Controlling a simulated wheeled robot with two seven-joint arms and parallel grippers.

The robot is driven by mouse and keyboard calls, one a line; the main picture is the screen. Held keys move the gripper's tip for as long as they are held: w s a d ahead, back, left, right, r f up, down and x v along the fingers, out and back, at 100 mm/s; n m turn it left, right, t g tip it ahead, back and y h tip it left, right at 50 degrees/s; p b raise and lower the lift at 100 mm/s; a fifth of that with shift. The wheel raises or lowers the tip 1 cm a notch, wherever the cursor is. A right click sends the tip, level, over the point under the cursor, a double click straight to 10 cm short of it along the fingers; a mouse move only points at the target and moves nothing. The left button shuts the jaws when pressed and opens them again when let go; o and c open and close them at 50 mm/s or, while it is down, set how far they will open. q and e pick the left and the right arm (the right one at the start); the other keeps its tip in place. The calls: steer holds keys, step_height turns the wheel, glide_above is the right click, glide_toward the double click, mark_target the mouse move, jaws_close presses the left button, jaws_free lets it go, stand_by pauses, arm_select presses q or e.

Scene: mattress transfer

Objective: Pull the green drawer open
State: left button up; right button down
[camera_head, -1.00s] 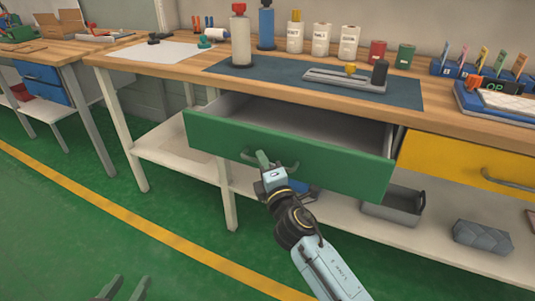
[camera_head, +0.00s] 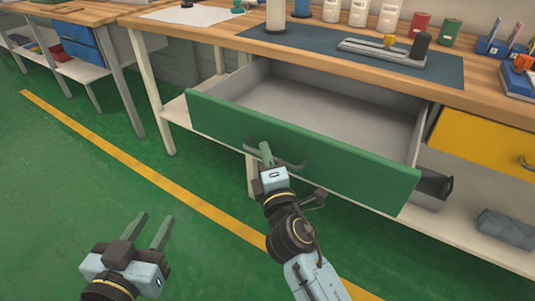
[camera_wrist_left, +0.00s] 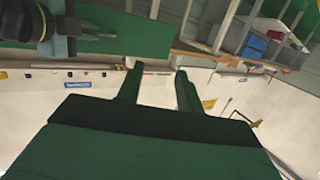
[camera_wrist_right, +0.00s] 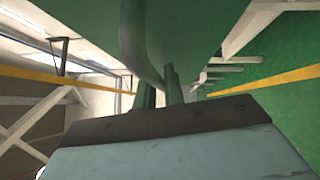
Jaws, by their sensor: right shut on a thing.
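The green drawer (camera_head: 335,165) stands well out from under the workbench in the head view, its grey inside bare and empty. Its dark handle (camera_head: 290,163) is on the front panel. My right gripper (camera_head: 266,154) is shut on the handle. The right wrist view shows the handle (camera_wrist_right: 133,40) running down to my right fingers (camera_wrist_right: 160,92), with the drawer front close by. My left gripper (camera_head: 151,231) is open and empty, low at the left over the floor. Its spread fingers also show in the left wrist view (camera_wrist_left: 160,88).
The workbench top (camera_head: 225,38) carries a blue mat (camera_head: 270,48), bottles and canisters. A yellow drawer (camera_head: 485,143) is at the right. The green floor (camera_head: 60,200) with a yellow line is clear at the left.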

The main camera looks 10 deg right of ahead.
steer(key=c, duration=1.5)
jaws_free()
steer(key=shift+s, duration=0.1)
